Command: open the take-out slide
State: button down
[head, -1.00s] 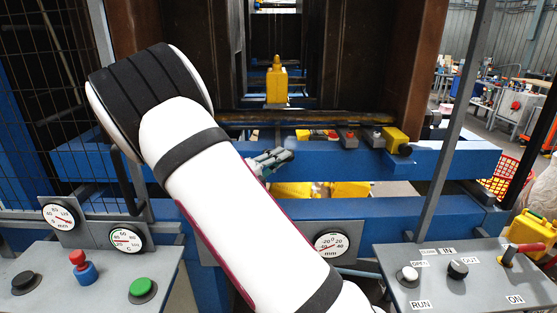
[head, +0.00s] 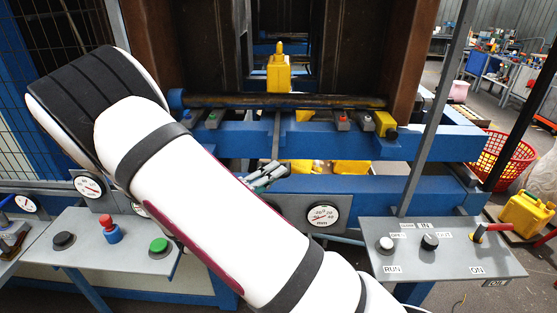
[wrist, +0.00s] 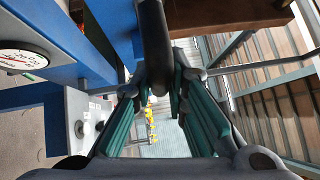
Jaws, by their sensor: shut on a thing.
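The take-out slide shows in the head view as a dark cross rod (head: 240,101) in front of the brown posts, with a thin grey bar running down from it towards my gripper. A yellow jerry can (head: 279,75) stands upright just behind the rod. My gripper (head: 268,174) is at the blue front beam, partly hidden by my arm. In the wrist view my gripper (wrist: 160,85) is shut around a dark bar, the slide handle (wrist: 154,45), between its teal pads. The handle is hidden in the head view.
A control panel (head: 440,262) with knobs and a red lever stands at the right. A left panel (head: 85,240) carries black, red and green buttons. Dials sit along the front beam. A red basket (head: 502,158) and another yellow can (head: 526,215) stand at far right.

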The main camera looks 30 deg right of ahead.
jog(key=shift+s+a, duration=0.65)
jog(key=shift+s, duration=0.3)
jog(key=shift+f, duration=0.1)
jog(key=c, duration=1.6)
grip_release()
jog(key=shift+o, duration=0.2)
jog(key=v, duration=1.2)
jog(key=shift+w, duration=0.1)
